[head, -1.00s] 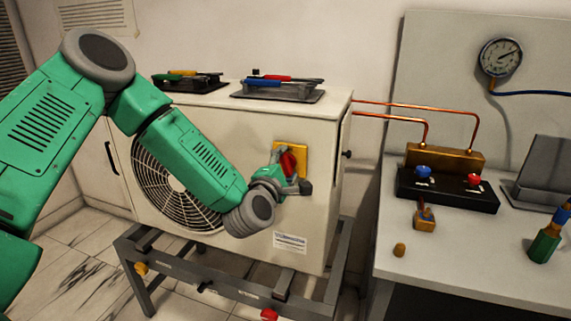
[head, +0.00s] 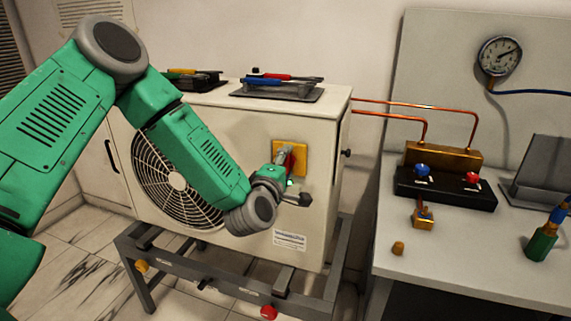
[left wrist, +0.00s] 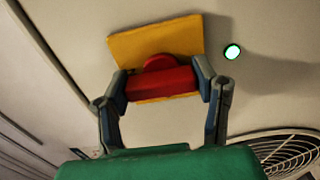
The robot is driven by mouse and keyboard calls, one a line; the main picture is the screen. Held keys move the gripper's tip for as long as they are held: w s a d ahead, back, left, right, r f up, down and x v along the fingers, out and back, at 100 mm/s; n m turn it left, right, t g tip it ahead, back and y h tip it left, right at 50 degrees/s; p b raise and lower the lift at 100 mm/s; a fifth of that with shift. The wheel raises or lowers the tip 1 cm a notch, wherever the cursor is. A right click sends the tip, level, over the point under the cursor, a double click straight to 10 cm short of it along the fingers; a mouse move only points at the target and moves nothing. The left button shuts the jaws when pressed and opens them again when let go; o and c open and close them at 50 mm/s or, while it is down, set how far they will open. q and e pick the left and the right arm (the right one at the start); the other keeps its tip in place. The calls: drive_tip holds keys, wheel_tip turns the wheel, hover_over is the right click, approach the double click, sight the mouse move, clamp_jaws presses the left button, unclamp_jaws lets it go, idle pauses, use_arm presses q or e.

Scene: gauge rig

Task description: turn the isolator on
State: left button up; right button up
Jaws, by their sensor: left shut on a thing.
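The isolator is a red rotary handle (left wrist: 160,84) on a yellow square plate (left wrist: 150,42) on the front of the pale outdoor unit. In the head view the yellow plate (head: 302,162) is partly covered by my left gripper (head: 287,168). In the left wrist view my left gripper (left wrist: 161,84) has a finger at each end of the red handle and is shut on it. My right gripper is not in view.
The outdoor unit (head: 240,115) stands on a grey metal frame and has a fan grille (head: 160,185). Tool trays (head: 305,95) lie on top. To the right, a bench (head: 455,255) holds a manifold with blue and red knobs; a gauge (head: 500,56) hangs above.

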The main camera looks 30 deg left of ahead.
use_arm(q)
drive_tip(key=shift+d+f, duration=0.15)
drive_tip(key=shift+f, duration=0.05)
drive_tip(key=o, duration=1.2)
drive_tip(key=shift+w, duration=0.1)
drive_tip(key=v, duration=1.2)
drive_tip(key=shift+f, duration=0.1)
